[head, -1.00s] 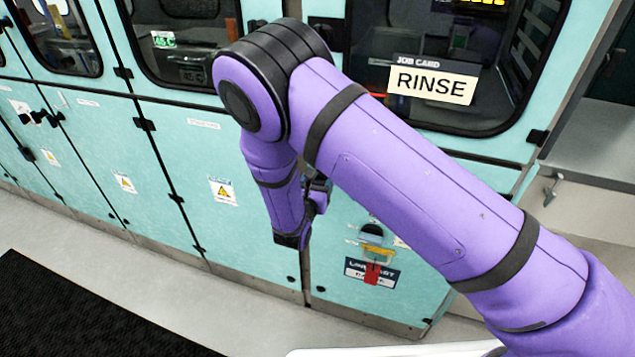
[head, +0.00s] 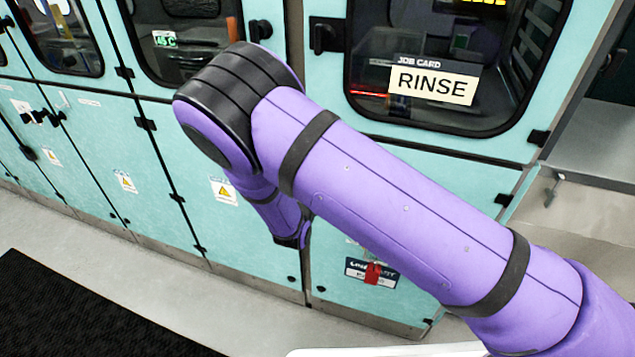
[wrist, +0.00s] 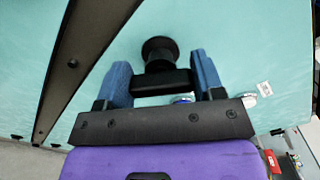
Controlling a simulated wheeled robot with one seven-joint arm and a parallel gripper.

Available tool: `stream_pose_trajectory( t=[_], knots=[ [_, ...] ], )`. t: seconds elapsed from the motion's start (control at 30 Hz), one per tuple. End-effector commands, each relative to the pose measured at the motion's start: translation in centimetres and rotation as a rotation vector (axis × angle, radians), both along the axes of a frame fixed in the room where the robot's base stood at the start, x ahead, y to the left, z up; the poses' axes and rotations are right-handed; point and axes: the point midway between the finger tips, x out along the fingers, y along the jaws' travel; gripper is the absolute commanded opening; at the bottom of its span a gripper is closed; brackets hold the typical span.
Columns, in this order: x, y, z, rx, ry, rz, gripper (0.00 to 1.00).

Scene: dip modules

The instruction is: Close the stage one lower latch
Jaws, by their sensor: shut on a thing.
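The latch (wrist: 159,50) is black, with a round knob and a bar-shaped handle, on a pale teal door panel in the wrist view. My gripper (wrist: 162,80) has its two blue-padded fingers on either side of the latch's handle and is shut on it. In the head view my purple arm hides the latch and the gripper's fingers; only my lower wrist shows, in front of the lower doors. Which lower door the latch belongs to is hard to tell there.
A dark label plate with a red tag (head: 372,273) is on the lower door right of my wrist. Above is a windowed door with a RINSE card (head: 432,84) and a black latch (head: 325,36). A black mat (head: 80,315) lies on the open floor at left.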

Motion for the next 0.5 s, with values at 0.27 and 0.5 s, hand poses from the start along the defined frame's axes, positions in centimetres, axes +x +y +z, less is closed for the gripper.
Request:
stream_pose_trajectory(
  t=[0.27,0.5],
  knots=[
    [-0.05,0.06,-0.19,-0.242,0.088,0.001,0.38],
    [-0.04,0.08,-0.23,-0.418,0.151,0.0,0.38]
  ],
)
